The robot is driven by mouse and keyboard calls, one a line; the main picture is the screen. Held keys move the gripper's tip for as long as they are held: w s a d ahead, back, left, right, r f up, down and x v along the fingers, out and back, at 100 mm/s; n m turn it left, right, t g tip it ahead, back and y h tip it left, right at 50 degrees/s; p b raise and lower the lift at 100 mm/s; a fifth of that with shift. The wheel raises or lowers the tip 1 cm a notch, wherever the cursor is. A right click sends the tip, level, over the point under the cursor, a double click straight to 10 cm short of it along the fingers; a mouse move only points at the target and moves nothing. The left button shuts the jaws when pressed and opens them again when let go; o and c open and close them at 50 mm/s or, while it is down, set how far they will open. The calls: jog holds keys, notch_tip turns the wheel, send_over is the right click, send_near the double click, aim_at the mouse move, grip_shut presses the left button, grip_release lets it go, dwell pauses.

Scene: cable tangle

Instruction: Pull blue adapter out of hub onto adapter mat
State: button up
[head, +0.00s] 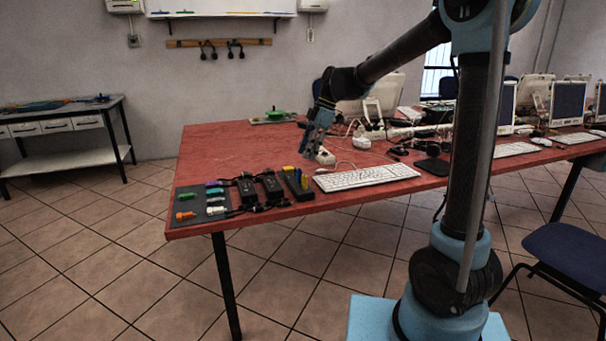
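My gripper (314,142) points down over the red table, close above or beside a small white device (326,158). At this size I cannot tell whether its fingers are open or shut, or whether anything is between them. I cannot tell for sure which device is the hub. A dark mat (199,206) lies at the table's front left corner. It bears an orange piece (185,215), a green piece (187,196) and several other small coloured and white pieces.
Several black boxes with cables (270,187) stand between the mat and a white keyboard (367,178). White plugs and cables (361,140) crowd the area right of my gripper. The red table (225,150) is clear at its left back, before a green item (275,115).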

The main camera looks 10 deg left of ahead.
aim_at(299, 172)
jog(key=x, duration=0.9)
jog(key=shift+d, duration=0.1)
grip_shut()
